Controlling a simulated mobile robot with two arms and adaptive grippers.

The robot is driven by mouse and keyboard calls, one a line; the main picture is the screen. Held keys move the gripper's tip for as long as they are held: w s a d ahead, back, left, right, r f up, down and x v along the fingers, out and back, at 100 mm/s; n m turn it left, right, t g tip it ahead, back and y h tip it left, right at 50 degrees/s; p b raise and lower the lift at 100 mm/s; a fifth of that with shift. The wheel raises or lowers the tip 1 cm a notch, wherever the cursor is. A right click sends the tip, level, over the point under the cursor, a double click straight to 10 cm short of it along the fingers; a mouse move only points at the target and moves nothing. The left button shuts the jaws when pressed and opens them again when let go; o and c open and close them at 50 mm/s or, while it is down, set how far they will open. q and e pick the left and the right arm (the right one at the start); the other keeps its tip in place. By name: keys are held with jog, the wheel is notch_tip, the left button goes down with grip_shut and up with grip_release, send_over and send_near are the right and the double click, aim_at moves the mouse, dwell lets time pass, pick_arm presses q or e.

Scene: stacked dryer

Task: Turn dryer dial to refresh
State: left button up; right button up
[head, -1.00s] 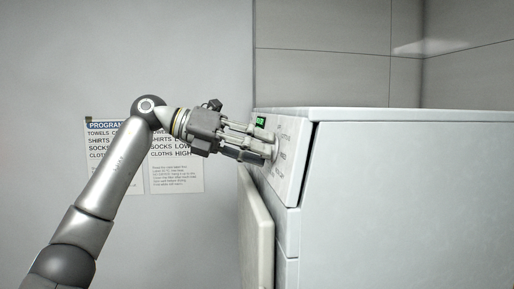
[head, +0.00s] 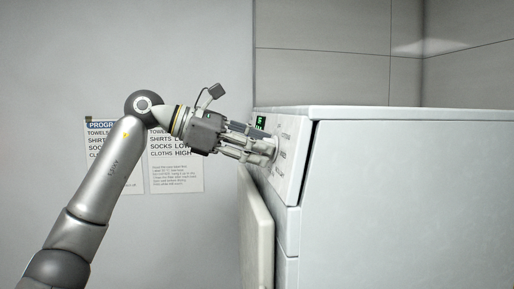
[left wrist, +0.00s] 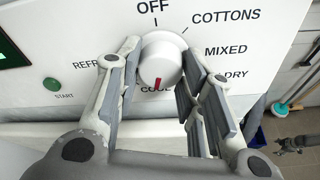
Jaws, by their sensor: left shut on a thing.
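The dryer's white round dial (left wrist: 162,58) carries a red mark that points down at a label starting "CO", partly hidden by my gripper. The labels around it read OFF at the top, then COTTONS, MIXED and DRY down the right. A label starting "REFR" (left wrist: 88,65) is at the left, its end hidden behind a finger. My left gripper (head: 264,150) is shut on the dial, one finger on each side, at the dryer's front panel (head: 290,160). The dial is mostly hidden by the fingers in the head view.
The green START button (left wrist: 51,84) and a lit green display (left wrist: 12,50) lie left of the dial. The dryer's white body (head: 410,200) fills the right. A white door panel (head: 256,225) stands out below the controls. Printed sheets (head: 176,165) hang on the wall.

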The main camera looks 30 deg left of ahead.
pick_arm(q)
jog(key=shift+f+m+t+b, duration=0.1)
jog(key=shift+m+t+b, duration=0.4)
jog(key=shift+m, duration=1.65)
jog(key=shift+m+t+b, duration=0.3)
jog(key=shift+m+b, duration=0.35)
jog(key=shift+m, duration=1.45)
jog(key=shift+f+m+t+b, duration=0.1)
jog(key=shift+m+t+b, duration=0.4)
jog(key=shift+m, duration=1.65)
jog(key=shift+r, duration=0.1)
jog(key=o, duration=1)
jog(key=shift+a, duration=0.1)
jog(key=shift+s, duration=0.1)
jog(key=v, duration=1.2)
jog(key=shift+a, duration=0.1)
